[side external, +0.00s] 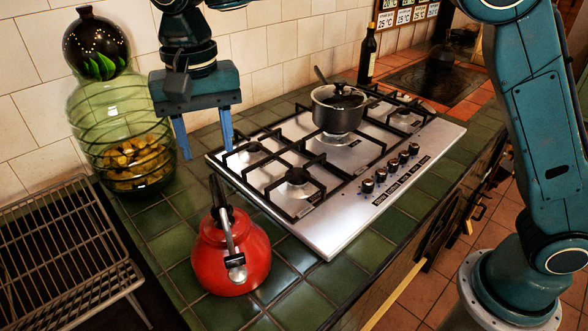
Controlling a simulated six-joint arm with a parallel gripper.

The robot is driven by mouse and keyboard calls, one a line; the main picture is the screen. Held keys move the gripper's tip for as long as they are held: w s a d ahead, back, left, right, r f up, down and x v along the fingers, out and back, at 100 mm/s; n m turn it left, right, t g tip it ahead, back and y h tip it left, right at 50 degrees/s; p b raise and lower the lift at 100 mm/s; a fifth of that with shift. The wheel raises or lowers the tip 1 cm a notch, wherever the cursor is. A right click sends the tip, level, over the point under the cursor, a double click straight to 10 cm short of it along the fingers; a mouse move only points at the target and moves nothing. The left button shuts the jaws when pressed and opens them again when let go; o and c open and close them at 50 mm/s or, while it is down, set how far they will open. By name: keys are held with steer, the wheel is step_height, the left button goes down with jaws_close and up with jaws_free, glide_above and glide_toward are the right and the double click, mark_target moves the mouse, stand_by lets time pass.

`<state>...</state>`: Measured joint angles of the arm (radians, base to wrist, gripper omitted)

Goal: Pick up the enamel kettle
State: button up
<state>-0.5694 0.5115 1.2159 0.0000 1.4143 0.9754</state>
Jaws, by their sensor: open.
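The red enamel kettle (231,258) stands upright on the green tiled counter, in front of the hob's left corner. Its dark handle rises at the top, and a pale metal piece runs down the side facing the camera. My gripper (204,150) is open and empty, pointing down. It is above and behind the kettle in the picture, apart from it, between the glass jar and the hob. Nothing is between its two blue fingers.
A steel gas hob (340,185) with black grates holds a saucepan (338,108) with a utensil in it. A large green glass jar (122,125) stands at the left by the wall. A wire rack (60,245) is at the lower left. A dark bottle (367,57) stands at the back. Bare green tiles (165,245) lie left of the kettle.

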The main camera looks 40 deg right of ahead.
glide_above(218, 192)
steer(key=shift+f, duration=2.3)
steer(key=shift+f, duration=0.1)
steer(key=shift+f, duration=2.5)
steer(key=shift+c, duration=0.2)
jaws_close()
steer(key=shift+r, duration=0.15)
